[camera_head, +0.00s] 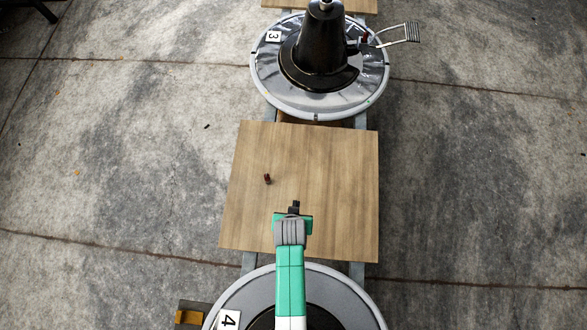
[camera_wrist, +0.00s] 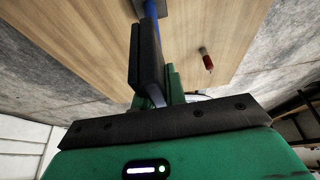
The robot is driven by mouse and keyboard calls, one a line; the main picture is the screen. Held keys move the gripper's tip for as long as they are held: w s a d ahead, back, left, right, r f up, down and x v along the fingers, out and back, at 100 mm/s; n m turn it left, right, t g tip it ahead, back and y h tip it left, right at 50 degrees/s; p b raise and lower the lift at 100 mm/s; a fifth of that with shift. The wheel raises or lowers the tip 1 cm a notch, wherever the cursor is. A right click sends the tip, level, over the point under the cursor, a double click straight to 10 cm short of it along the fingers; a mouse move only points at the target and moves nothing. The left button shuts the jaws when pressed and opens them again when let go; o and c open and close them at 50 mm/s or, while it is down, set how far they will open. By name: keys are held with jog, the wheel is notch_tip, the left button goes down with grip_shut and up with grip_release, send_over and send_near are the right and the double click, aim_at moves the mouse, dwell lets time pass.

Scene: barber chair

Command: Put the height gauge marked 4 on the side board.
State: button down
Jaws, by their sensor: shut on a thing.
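A wooden board (camera_head: 340,170) lies between two round chair bases, and it fills the upper part of the wrist view (camera_wrist: 240,20). My gripper (camera_head: 294,207) is over the board's lower middle. In the wrist view my gripper (camera_wrist: 152,60) is shut on a slim blue thing (camera_wrist: 151,12), mostly hidden by the dark finger. I cannot read a mark on it or tell whether it touches the board. A small dark red piece (camera_head: 267,179) stands on the board, left of my gripper in the head view; it also shows in the wrist view (camera_wrist: 207,60).
The near round base (camera_head: 228,300) bears a card marked 4 (camera_head: 229,320). The far base (camera_head: 262,75) bears a card marked 3 (camera_head: 273,36), a dark column (camera_head: 322,45) and a metal footrest (camera_head: 398,36). The board's upper and right parts are clear.

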jog(key=c, duration=1.8)
grip_release()
jog(key=shift+f, duration=0.15)
jog(key=o, duration=0.3)
jog(key=shift+o, duration=0.2)
jog(key=p+v, duration=0.5)
jog(key=v, duration=0.7)
jog(key=shift+r, duration=0.25)
